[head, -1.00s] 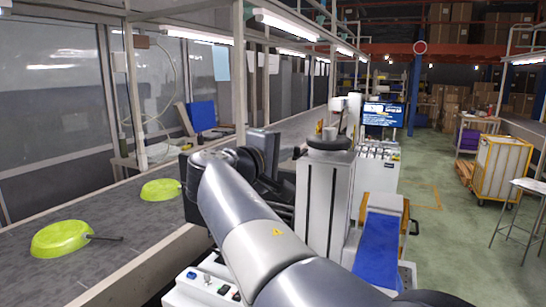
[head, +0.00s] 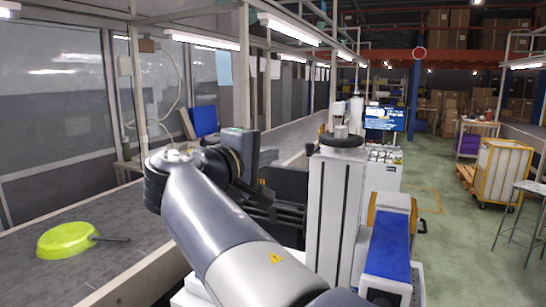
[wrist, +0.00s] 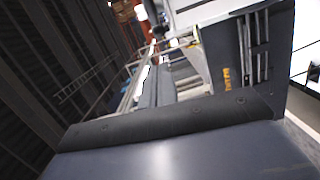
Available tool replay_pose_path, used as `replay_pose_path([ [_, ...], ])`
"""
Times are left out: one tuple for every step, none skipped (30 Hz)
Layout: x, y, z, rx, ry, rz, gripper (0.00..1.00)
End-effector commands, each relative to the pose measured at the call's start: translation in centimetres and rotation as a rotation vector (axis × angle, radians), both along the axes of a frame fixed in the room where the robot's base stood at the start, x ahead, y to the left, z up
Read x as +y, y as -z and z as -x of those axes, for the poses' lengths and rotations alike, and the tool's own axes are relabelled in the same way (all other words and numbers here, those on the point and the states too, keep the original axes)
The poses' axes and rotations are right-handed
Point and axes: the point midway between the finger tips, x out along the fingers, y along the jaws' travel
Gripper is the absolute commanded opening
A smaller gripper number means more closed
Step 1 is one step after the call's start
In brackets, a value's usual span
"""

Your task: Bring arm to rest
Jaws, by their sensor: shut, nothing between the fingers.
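My arm crosses the head view from bottom centre up to the left. Its wrist end is bent back to the right above the near edge of the conveyor (head: 150,277). My gripper (head: 243,165) is at this end, a dark block partly hidden by the wrist; it is shut and holds nothing. A lime-green pan (head: 66,240) with a dark handle lies on the belt at the left, apart from my arm. The wrist view is tilted and shows a large dark surface up close; no pan shows there.
A glazed wall with posts runs behind the belt. A screen (head: 384,117) is at back centre. Green floor (head: 450,240) is open at centre right.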

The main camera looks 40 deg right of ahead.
Motion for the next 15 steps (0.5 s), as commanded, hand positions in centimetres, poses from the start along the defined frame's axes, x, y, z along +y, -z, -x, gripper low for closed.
replay_pose_path([
  [0.7,0.1,0.4,-0.001,-0.005,0.000,0.00],
  [1.0,0.1,0.6,-0.001,-0.004,0.000,0.00],
  [1.5,0.0,0.8,-0.001,-0.005,0.000,0.00],
  [1.7,-0.1,1.0,-0.002,-0.003,0.001,0.00],
  [1.9,-0.1,1.1,-0.002,-0.003,0.001,0.00],
  [2.2,-0.1,1.3,-0.002,-0.003,0.001,0.00],
  [2.4,-0.1,1.4,-0.001,-0.002,0.001,0.00],
  [2.5,-0.1,1.5,-0.001,-0.001,0.001,0.00],
  [2.6,-0.2,1.6,-0.001,-0.001,0.001,0.00],
  [2.7,-0.2,1.6,-0.001,-0.001,0.001,0.00],
  [2.8,-0.2,1.7,-0.001,-0.001,0.001,0.00],
  [2.8,-0.2,1.7,-0.001,-0.001,0.001,0.00],
  [2.8,-0.2,1.7,0.000,0.000,0.001,0.00],
  [2.8,-0.2,1.7,0.000,0.000,0.001,0.00],
  [2.8,-0.2,1.7,0.000,0.000,0.001,0.00],
])
